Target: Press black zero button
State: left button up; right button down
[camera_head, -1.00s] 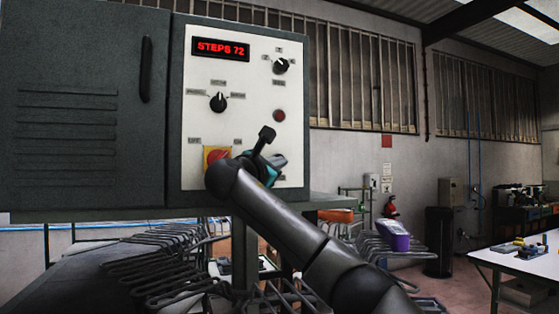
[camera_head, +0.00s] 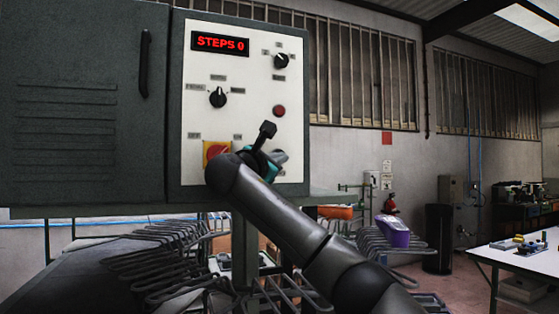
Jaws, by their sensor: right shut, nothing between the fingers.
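The white control panel (camera_head: 200,125) is set in a dark grey cabinet. Its red display (camera_head: 220,43) reads "STEPS 0". My right arm comes in from the lower right, and my right gripper (camera_head: 274,159) is at the lower right part of the panel, shut and empty. The black zero button cannot be seen; my gripper and wrist cover that part of the panel. Whether the fingertips touch the panel cannot be told. My left gripper is not in view.
The panel also bears a black selector knob (camera_head: 217,97), a smaller knob (camera_head: 281,61), a dark red round button (camera_head: 279,111) and a red-and-yellow switch (camera_head: 213,150) close to my wrist. Metal racks (camera_head: 160,262) stand below. A purple item (camera_head: 393,231) lies at right.

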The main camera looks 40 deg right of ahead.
jog(key=shift+s+a, duration=0.1)
jog(key=shift+s, duration=0.35)
jog(key=shift+s+a+b, duration=0.25)
jog(key=shift+s+b, duration=0.45)
jog(key=shift+s, duration=0.1)
jog(key=shift+s+a+b, duration=0.25)
jog(key=shift+s+b, duration=0.4)
jog(key=shift+s, duration=0.15)
jog(key=shift+s+a+b, duration=0.25)
jog(key=shift+s+b, duration=0.45)
jog(key=shift+s, duration=0.1)
